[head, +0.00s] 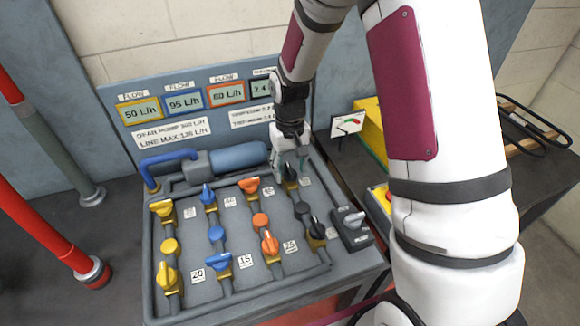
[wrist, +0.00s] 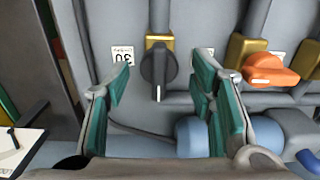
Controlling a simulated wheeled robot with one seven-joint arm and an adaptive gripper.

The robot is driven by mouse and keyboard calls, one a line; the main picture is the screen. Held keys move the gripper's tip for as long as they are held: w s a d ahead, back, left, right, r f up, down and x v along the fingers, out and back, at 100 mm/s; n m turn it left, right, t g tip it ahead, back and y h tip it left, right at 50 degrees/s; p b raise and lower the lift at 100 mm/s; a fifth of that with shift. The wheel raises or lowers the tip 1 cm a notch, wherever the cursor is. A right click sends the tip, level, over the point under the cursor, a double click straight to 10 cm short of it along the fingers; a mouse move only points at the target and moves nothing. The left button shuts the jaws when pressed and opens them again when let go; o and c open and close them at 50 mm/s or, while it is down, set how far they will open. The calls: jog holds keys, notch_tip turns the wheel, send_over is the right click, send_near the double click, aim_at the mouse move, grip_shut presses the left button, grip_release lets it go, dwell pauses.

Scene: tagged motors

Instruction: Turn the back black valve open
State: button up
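The back black valve (head: 291,175) is at the far end of the right-hand pipe on the grey valve panel, partly hidden by my gripper in the head view. In the wrist view the black valve handle (wrist: 158,75) sits on a gold-coloured body and points roughly along its pipe. My gripper (wrist: 161,78) is open, with one green-padded finger on each side of the handle and a visible gap on both sides. In the head view my gripper (head: 291,168) is pointing down at this valve.
Neighbouring orange valve (wrist: 270,68) is beside one finger. A front black valve (head: 316,228) is on the same pipe. A blue pump (head: 240,156) lies behind. Flow displays (head: 183,99) stand on the back wall.

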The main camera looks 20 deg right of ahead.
aim_at(290, 169)
notch_tip(290, 169, up, 12)
dwell(0.7)
jog(key=s+r+t, duration=0.2)
jog(key=s+r, duration=0.8)
jog(key=r, duration=0.1)
jog(key=s+r+t, duration=0.1)
jog(key=s, duration=0.6)
jog(key=s+r+t, duration=0.1)
jog(key=s+r, duration=0.1)
jog(key=s, duration=0.6)
jog(key=shift+s+d+r+t, duration=0.2)
jog(key=shift+r+t, duration=0.05)
jog(key=shift+t, duration=0.15)
jog(key=shift+o, duration=0.2)
dwell(0.3)
